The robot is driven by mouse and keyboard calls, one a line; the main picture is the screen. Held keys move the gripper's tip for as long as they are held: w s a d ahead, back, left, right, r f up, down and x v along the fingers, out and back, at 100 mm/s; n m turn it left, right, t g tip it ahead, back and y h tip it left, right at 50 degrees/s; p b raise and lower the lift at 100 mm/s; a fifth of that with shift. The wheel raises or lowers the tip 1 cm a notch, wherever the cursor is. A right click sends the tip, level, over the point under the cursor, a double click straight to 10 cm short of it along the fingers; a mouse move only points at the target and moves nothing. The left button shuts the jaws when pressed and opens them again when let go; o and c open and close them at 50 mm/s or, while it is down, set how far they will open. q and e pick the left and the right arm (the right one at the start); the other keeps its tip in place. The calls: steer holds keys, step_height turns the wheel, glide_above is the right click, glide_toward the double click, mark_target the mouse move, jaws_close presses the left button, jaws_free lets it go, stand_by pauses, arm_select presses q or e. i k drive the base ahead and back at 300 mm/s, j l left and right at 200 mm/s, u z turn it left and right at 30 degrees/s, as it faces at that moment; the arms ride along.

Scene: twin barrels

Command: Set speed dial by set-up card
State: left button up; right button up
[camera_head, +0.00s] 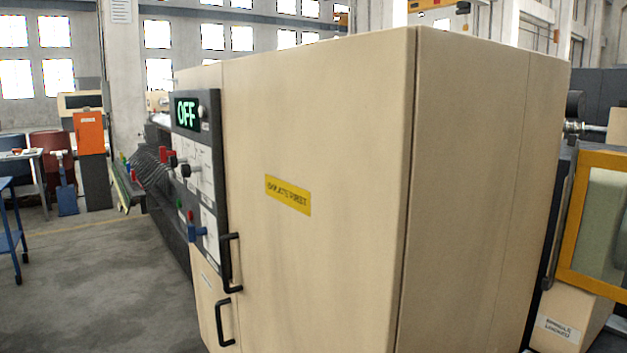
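A large beige machine cabinet (320,150) fills the middle of the view. A dark control panel (215,170) is on its left face, seen at a steep angle. A display (187,113) at the panel's top reads "OFF" in green. Below it are dark knobs (186,170) with red parts beside them. I cannot tell which knob is the speed dial, and its markings are too small to read. A blue handle or knob (197,232) and a small red button sit lower on the panel. No set-up card can be made out. Neither gripper is in view.
Two black handles (231,262) stick out below the panel. A yellow label (288,195) is on the cabinet front. An orange-framed window (600,225) is at the right. Grey floor (90,285) is open at the left, with a blue cart (12,235) at the edge.

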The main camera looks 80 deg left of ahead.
mark_target(174, 162)
steer(key=l+u, duration=0.15)
steer(key=u, duration=3.35)
steer(key=z, duration=0.85)
steer(key=i+j+z, duration=0.1)
steer(key=j+z, duration=0.9)
steer(key=j, duration=0.2)
steer(key=k+j+z, duration=0.1)
steer(key=j+z, duration=0.35)
steer(key=j, duration=0.15)
steer(key=k+j, duration=0.1)
steer(key=j, duration=0.3)
steer(key=k+j+z, duration=0.1)
steer(key=j, duration=0.3)
steer(key=k+j, duration=0.1)
steer(key=j, duration=0.3)
steer(key=k+j, duration=0.15)
steer(key=j, duration=0.2)
steer(key=k+j+z, duration=0.1)
steer(key=j, duration=0.3)
steer(key=k+j, duration=0.1)
steer(key=j, duration=0.3)
